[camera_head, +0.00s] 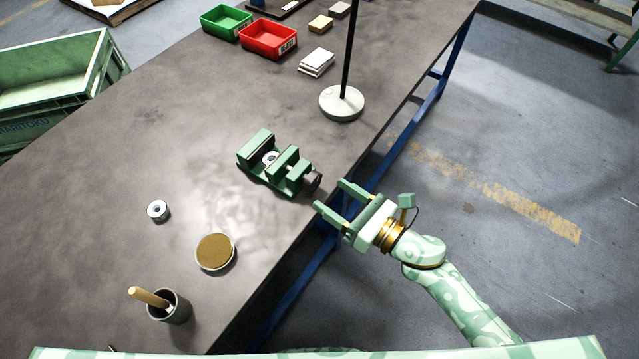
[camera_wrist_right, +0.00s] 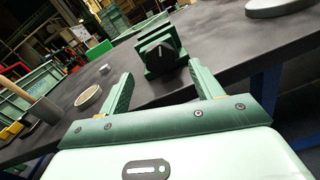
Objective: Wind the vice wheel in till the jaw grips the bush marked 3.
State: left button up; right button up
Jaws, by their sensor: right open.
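The green vice (camera_head: 258,148) sits near the right edge of the table. A grey metal bush (camera_head: 269,158) stands between its jaws; its mark is too small to read, and I cannot tell whether the jaw touches it. The dark vice wheel (camera_head: 313,181) is on the vice's right end, and it faces me in the right wrist view (camera_wrist_right: 158,54). My right gripper (camera_head: 329,195) is open and empty, just off the wheel, with its fingers pointing at it. In the right wrist view the wheel shows between and beyond the fingers. My left gripper is out of view.
A second bush (camera_head: 158,211), a round brown-topped dish (camera_head: 215,252) and a cup with a wooden handle (camera_head: 170,308) stand on the near table. A lamp base (camera_head: 342,103) is beyond the vice. Red (camera_head: 268,40) and green (camera_head: 226,22) bins are farther back.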

aim_at(316, 185)
jog(key=x, duration=0.4)
jog(key=shift+w+a, duration=0.25)
jog(key=shift+a, duration=0.05)
jog(key=c, duration=1)
jog(key=shift+m, duration=0.3)
